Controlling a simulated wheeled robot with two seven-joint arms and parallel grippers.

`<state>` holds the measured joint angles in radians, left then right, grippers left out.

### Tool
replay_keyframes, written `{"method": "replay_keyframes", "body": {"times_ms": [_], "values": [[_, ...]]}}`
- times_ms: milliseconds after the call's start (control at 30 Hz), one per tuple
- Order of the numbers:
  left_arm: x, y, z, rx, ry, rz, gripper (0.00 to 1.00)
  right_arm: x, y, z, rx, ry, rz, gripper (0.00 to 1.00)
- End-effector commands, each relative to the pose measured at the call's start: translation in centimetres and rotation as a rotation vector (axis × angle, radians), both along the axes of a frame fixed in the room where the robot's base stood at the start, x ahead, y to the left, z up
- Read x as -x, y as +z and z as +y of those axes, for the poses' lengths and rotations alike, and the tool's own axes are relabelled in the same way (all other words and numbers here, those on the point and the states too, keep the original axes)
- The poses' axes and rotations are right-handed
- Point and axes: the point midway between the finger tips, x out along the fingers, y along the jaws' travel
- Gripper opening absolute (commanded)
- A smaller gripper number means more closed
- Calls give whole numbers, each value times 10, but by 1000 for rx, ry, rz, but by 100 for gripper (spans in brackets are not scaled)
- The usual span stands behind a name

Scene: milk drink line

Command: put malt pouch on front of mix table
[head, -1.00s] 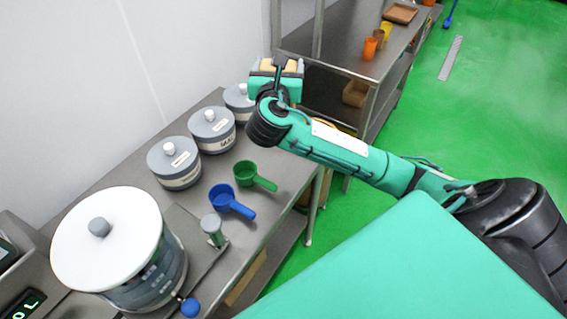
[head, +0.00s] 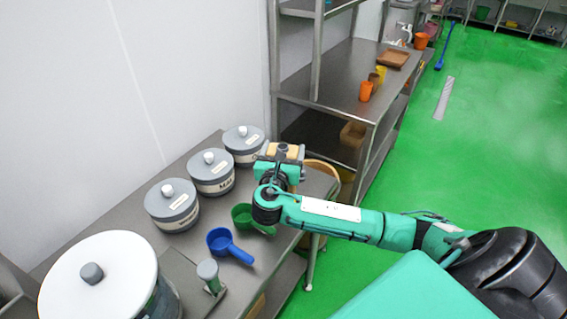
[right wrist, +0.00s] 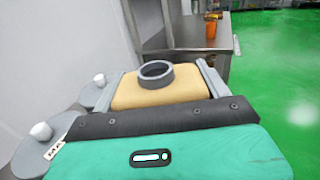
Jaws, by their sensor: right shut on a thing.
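My right gripper (right wrist: 165,90) is shut on a tan pouch (right wrist: 160,95) with a grey ring-shaped spout, seen in the right wrist view. In the head view the pouch (head: 290,151) shows only in part, at the far right end of the steel table (head: 205,235). The gripper hides much of it there, and I cannot tell whether it touches the table top. My left gripper is not in view.
Three grey lidded canisters (head: 172,205) stand along the wall side of the table. A blue scoop (head: 224,243) and a green scoop (head: 246,217) lie near its front. A large white-lidded vessel (head: 100,275) is at lower left. A steel shelf (head: 345,75) stands beyond.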

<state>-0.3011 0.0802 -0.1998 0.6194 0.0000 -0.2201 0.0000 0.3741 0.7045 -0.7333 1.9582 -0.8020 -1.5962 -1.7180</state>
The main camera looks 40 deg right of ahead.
Motion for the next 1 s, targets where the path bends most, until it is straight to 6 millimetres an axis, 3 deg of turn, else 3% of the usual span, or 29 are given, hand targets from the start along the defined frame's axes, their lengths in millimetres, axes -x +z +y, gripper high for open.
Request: {"method": "replay_keyframes", "body": {"times_ms": [400, 767, 800, 900, 1000], "values": [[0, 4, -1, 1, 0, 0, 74, 0, -47, 0, 2, 0, 1, 15], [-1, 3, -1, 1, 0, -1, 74, 0, -51, 0, 1, 0, 1, 15], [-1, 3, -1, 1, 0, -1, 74, 0, -51, 0, 0, 0, 0, 81], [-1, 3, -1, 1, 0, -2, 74, 0, -51, 0, 1, 0, 1, 99], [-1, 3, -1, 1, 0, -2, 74, 0, -50, 0, 1, 0, 1, 99]]}}
